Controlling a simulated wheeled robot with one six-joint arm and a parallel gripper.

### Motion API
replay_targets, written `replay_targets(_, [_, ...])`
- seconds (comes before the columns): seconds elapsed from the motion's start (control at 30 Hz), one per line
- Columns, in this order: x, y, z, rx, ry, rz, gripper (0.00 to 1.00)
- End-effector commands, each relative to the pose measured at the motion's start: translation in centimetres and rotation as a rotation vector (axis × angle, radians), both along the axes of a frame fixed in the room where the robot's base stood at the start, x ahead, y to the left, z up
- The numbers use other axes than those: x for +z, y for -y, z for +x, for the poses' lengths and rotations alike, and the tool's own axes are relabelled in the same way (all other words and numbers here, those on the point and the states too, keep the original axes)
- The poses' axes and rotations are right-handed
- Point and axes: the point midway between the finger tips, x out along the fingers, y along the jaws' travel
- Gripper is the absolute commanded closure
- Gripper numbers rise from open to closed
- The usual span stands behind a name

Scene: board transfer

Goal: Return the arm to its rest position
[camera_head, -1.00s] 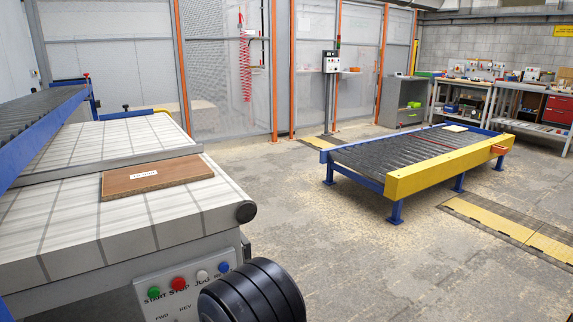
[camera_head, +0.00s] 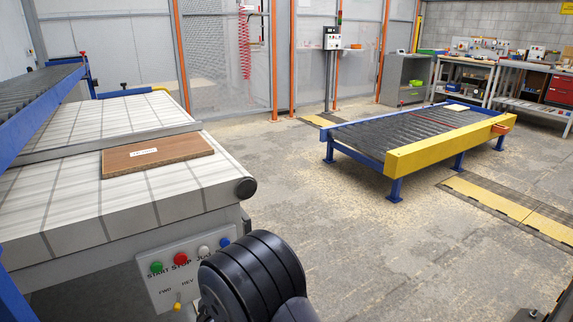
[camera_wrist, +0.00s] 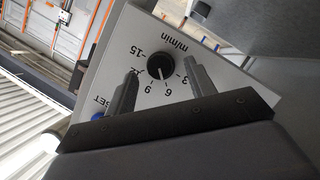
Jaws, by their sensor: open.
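My gripper (camera_wrist: 161,66) shows in the wrist view with its two grey fingers apart and nothing between them. Behind the fingers is a grey control panel (camera_wrist: 222,70) with a black speed knob (camera_wrist: 161,67) marked m/min. I cannot tell whether the fingers touch the panel. In the head view a black ribbed part of my arm stands at the bottom, in front of the conveyor's control panel (camera_head: 165,285). The gripper itself does not show clearly there.
A brown board (camera_head: 158,157) with a white label lies on the white-topped conveyor (camera_head: 75,215) at left. A blue roller table (camera_head: 350,141) with a yellow side beam (camera_head: 440,150) stands at right. Open floor (camera_head: 330,240) lies between them.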

Motion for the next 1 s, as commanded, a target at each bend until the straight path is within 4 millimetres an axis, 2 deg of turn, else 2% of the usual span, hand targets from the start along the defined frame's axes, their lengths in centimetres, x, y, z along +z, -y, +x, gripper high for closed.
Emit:
replay_targets(0.07, [-0.66,-0.29,1.57,-0.002,0.001,0.001,0.48])
replay_targets(0.6, [-0.56,0.00,1.52,0.000,-0.220,0.365,0.48])
replay_targets(1.0, [-0.34,0.19,1.60,0.000,-0.342,0.561,0.48])
